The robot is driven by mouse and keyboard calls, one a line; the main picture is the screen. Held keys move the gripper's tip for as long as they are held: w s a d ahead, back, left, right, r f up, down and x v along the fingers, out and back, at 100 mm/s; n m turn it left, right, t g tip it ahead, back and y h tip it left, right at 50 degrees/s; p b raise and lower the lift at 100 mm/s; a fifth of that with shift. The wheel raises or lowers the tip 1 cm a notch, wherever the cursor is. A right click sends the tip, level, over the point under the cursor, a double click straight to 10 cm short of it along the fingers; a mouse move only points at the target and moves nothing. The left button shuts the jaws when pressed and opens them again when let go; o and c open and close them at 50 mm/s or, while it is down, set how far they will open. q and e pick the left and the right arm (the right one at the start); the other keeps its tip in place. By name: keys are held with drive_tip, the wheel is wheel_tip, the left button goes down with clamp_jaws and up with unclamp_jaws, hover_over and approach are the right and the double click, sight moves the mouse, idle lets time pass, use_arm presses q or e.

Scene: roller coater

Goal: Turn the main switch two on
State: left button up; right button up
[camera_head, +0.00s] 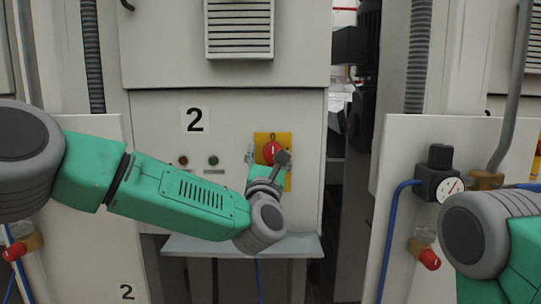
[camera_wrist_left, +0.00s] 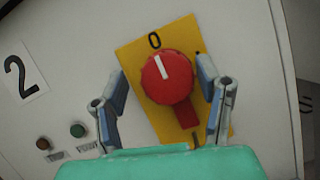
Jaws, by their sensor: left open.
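The main switch two is a red rotary knob (camera_head: 272,151) on a yellow plate (camera_head: 286,141), on the grey cabinet panel marked "2". In the left wrist view the red knob (camera_wrist_left: 168,77) has a white line pointing up toward the "0" on the yellow plate (camera_wrist_left: 136,62). My left gripper (camera_head: 268,156) is in front of the switch. In the left wrist view my left gripper (camera_wrist_left: 161,84) is open, with one finger on each side of the knob and a gap to both. My right gripper is out of view; only part of my right arm shows at the lower right.
A red indicator (camera_head: 183,161) and a green one (camera_head: 213,160) sit left of the switch. A grey ledge (camera_head: 215,244) juts out below the panel. A pressure gauge (camera_head: 451,190) with a blue hose is on the right panel.

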use_arm(q)
drive_tip(key=shift+d, duration=0.35)
drive_tip(key=shift+c, duration=1.1)
drive_tip(key=shift+s+d, duration=0.1)
drive_tip(key=shift+d, duration=0.15)
drive_tip(key=c, duration=0.9)
drive_tip(key=shift+a, duration=0.1)
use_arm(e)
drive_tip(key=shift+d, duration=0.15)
